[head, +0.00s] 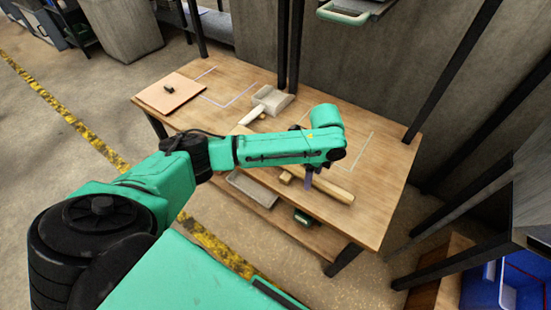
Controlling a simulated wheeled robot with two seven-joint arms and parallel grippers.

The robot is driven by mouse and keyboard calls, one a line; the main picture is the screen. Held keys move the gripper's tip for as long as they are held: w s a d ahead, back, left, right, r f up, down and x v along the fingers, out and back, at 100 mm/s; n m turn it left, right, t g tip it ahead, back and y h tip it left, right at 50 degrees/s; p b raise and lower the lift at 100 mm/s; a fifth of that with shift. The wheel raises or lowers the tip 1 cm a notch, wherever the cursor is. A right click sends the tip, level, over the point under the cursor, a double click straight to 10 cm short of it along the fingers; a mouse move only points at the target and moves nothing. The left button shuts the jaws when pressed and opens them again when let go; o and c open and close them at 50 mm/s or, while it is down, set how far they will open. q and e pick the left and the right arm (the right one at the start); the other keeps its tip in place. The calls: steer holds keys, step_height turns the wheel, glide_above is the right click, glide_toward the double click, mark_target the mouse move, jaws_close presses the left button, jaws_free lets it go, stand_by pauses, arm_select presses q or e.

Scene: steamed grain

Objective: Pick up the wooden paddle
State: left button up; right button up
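A long light-brown wooden piece (333,189), which looks like the paddle, lies on the workbench near its front right. Part of it is hidden behind my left arm. A short wooden stub (286,177) shows beside its left part. My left arm reaches across the bench from the left, and its wrist bends down over the wooden piece. My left gripper (308,181) points down at it, small and partly covered by the wrist; I cannot tell whether its fingers are open or shut, or touching the wood. My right gripper is not in view.
Dark posts (291,45) stand behind.

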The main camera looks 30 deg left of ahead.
arm_select(q)
jaws_close()
steer(key=shift+r, duration=0.1)
stand_by(1.1)
